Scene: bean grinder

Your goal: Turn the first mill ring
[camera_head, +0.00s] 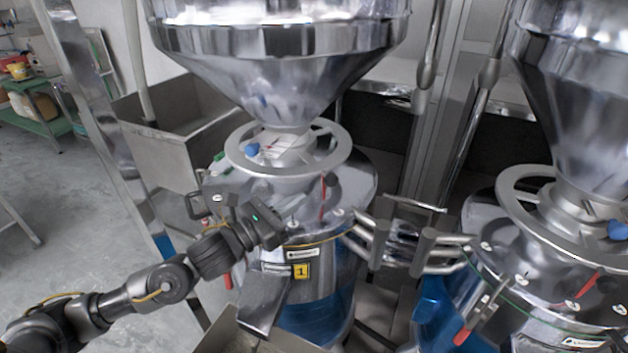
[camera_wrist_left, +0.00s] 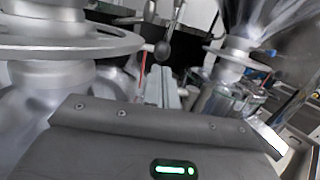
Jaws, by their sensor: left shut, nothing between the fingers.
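The first mill (camera_head: 330,285), with a yellow "1" label (camera_head: 301,271), stands at the centre of the head view. Its silver mill ring (camera_head: 290,177) is a spoked handwheel around the neck below the steel hopper (camera_head: 275,75). The ring's rim also shows at upper left in the left wrist view (camera_wrist_left: 75,47). My left gripper (camera_head: 275,232) is shut and empty. It is in front of the mill and below the ring, apart from it as far as I can see. My right gripper is not in view.
A second mill (camera_head: 545,285) with a similar ring (camera_head: 515,205) stands at right. Metal bars with dark grips (camera_head: 422,250) lie between the mills. A steel sink (camera_head: 165,140) is behind at left. Floor (camera_head: 75,220) at left is open.

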